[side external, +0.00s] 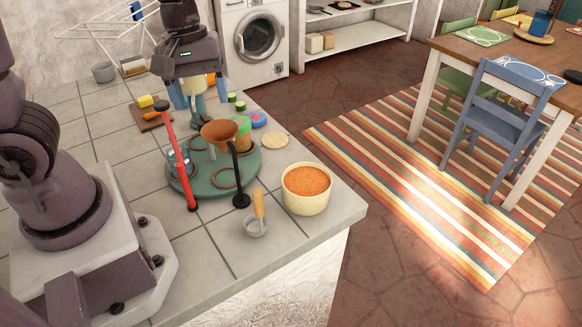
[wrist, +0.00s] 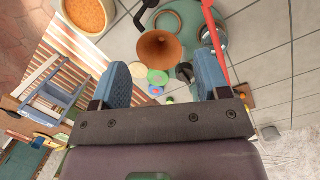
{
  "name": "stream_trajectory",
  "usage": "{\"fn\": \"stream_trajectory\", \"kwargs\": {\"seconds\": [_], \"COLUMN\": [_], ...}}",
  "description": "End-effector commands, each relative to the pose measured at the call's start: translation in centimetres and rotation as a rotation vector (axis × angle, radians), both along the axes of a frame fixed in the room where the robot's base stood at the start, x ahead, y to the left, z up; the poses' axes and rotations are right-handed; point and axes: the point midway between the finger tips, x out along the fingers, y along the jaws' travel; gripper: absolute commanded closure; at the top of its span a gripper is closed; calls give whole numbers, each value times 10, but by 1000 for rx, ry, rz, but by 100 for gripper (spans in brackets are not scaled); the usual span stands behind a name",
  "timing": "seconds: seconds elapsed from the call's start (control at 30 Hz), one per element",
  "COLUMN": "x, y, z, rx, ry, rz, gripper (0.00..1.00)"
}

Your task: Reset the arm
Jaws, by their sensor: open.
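My gripper (side external: 194,95) is raised above the back part of the tiled counter, pointing down. In the wrist view its two blue fingers (wrist: 164,86) are wide apart with nothing held between them. In the side view a pale bottle-like thing stands behind or below the fingers; I cannot tell how near it is. A brown funnel (side external: 219,134) on a dark stand is in front of my gripper, over a round green tray (side external: 247,173). The funnel also shows in the wrist view (wrist: 160,52), beyond the fingertips.
A red upright bar (side external: 180,160) rises beside the tray. A cream bowl of orange grains (side external: 306,205) and a small cup with a yellow-handled tool (side external: 257,222) stand near the counter's front edge. A wooden board (side external: 150,122) lies at the back left. Bare tiles (side external: 200,250) lie in front.

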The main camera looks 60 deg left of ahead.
Motion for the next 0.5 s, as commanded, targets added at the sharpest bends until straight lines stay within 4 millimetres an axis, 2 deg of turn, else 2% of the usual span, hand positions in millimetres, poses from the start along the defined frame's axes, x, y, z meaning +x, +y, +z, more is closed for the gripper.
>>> {"fn": "stream_trajectory", "kwargs": {"seconds": [0.03,0.1,0.23,0.33,0.5], "x": [-5,-13,-30,-43,-56], "y": [-12,-27,-47,-57,-65], "z": [15,32,63,82,104], "rx": [1,31,139,246,373], "ry": [-71,-158,-298,-378,-468], "rz": [-190,-449,-832,-1003,-1063], "gripper": [31,31,31,31,31]}}
